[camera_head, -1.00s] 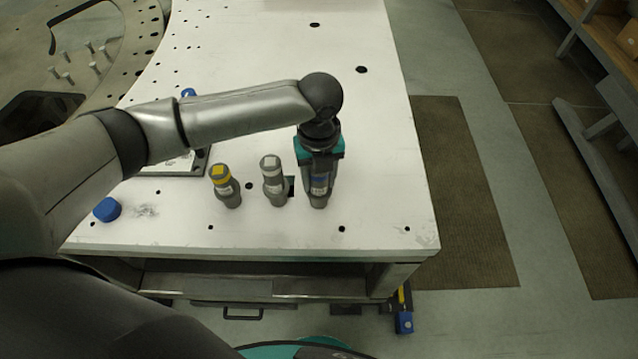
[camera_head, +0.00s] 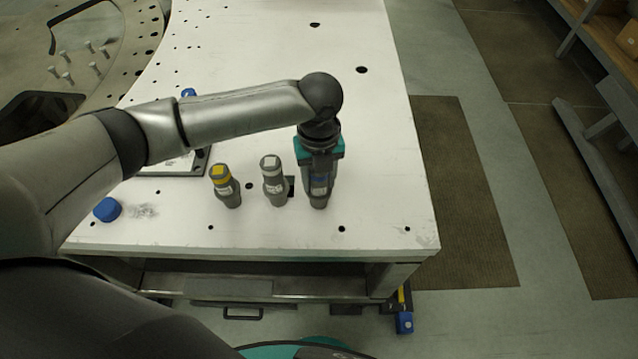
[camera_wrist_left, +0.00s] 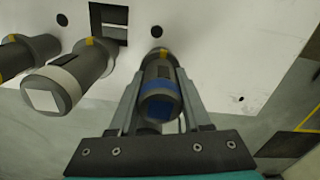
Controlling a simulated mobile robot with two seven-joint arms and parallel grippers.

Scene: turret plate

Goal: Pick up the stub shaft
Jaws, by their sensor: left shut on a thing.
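A grey stub shaft with a blue band (camera_wrist_left: 160,103) stands upright between the fingers of my left gripper (camera_head: 319,188). The gripper points down and is shut on this shaft; its lower end (camera_head: 318,203) shows below the fingers at the table top. I cannot tell any gap under it. A white-banded stub shaft (camera_head: 273,183) stands just to the left, apart from the gripper. A yellow-banded stub shaft (camera_head: 226,187) stands further left. Both also show at the left of the wrist view, the white-banded one (camera_wrist_left: 70,79) nearer. My right gripper is out of view.
The white table (camera_head: 380,190) has small holes and a dark square opening (camera_head: 290,186) beside the white-banded shaft. A blue round piece (camera_head: 107,209) lies at the left front. A plate (camera_head: 185,163) lies partly behind my arm. The table's right side is clear.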

